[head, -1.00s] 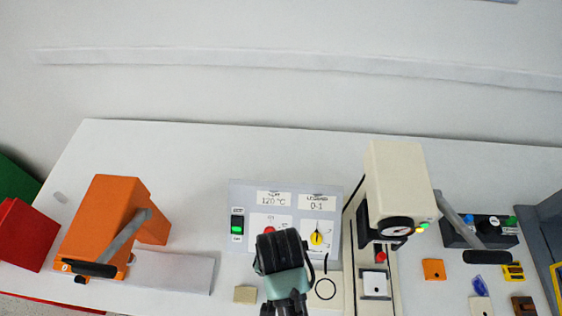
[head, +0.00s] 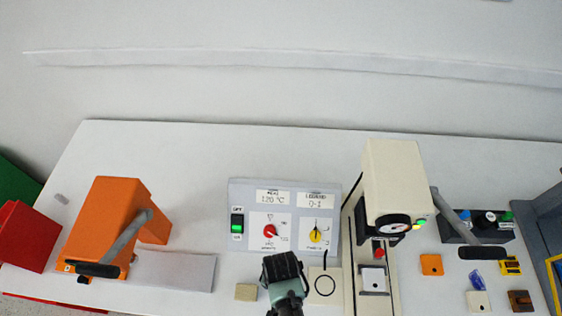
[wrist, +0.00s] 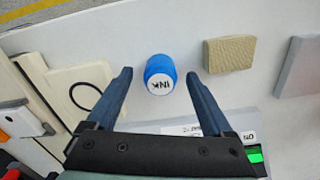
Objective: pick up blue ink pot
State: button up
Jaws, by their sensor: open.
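The blue ink pot (wrist: 160,68) shows in the wrist view, with a white top marked INK. It stands on the white table between my gripper's (wrist: 157,76) two fingertips, with a gap on both sides. The fingers are open and hold nothing. I cannot tell how far above the table the fingertips are. In the head view my gripper (head: 284,270) is at the front of the table, below the control panel. The pot between the fingers is hidden there by the gripper.
The control panel (head: 284,196) stands behind my gripper. A tan block (head: 246,292) lies close to the left. A cream press (head: 398,185) stands to the right, and an orange press (head: 105,215) far left. A black tray of small pots (head: 478,236) is at the right.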

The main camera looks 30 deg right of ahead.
jog(key=shift+f, duration=0.7)
grip_shut()
